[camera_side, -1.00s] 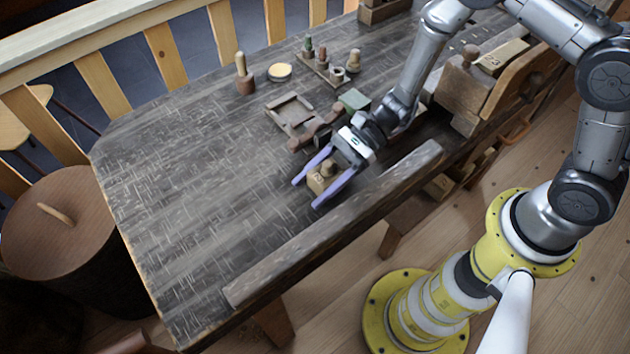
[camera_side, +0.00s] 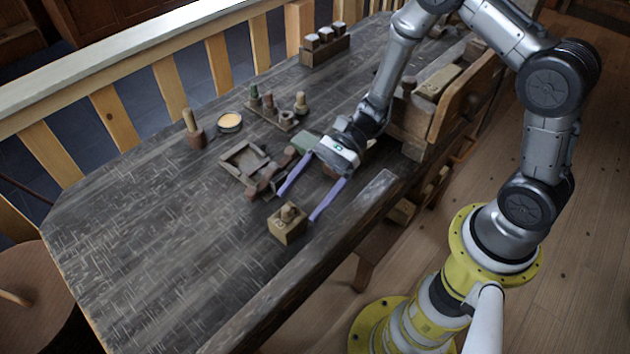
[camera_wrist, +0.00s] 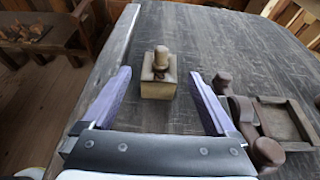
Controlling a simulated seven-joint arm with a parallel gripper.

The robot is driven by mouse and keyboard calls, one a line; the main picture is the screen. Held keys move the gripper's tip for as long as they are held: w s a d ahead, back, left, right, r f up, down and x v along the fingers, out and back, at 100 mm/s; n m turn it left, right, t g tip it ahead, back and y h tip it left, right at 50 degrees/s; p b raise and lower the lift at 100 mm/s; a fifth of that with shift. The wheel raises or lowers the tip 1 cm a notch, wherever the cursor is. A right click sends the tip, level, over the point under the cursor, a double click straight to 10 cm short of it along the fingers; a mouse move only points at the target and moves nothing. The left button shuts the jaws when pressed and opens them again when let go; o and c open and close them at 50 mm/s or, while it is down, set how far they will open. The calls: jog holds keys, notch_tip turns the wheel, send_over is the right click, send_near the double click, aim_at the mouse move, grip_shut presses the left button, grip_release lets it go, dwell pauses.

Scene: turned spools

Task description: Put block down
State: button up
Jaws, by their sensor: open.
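The block (camera_side: 287,228) is a small pale wooden cube with a turned knob on top. It stands upright on the dark workbench (camera_side: 150,240), near the front rail. In the wrist view the block (camera_wrist: 158,86) stands beyond the fingertips, roughly midway between them. My gripper (camera_side: 296,207) is open, with its two purple fingers spread wide and nothing between them. The fingers also show in the wrist view (camera_wrist: 160,75). The block is apart from both fingers.
A dark wooden tool (camera_side: 270,176) and a square tray (camera_side: 243,160) lie just left of my gripper. A rack of small spools (camera_side: 272,112), a mallet-like piece (camera_side: 193,130) and a round tin (camera_side: 230,122) stand farther back. The bench's left part is clear.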

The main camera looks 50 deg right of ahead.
jog(key=shift+v, duration=1.9)
jog(key=s+d+r+n+t+h, duration=0.2)
jog(key=s+d+r+n+h, duration=0.4)
jog(key=s+r+n, duration=0.2)
jog(key=s+d+r+n+t+h, duration=0.3)
jog(key=s+d+r+n+h, duration=0.4)
jog(key=r+n, duration=0.3)
jog(key=shift+s+d+r+t+h, duration=0.25)
jog(key=shift+s+d+t+h, duration=0.1)
jog(key=shift+s, duration=0.2)
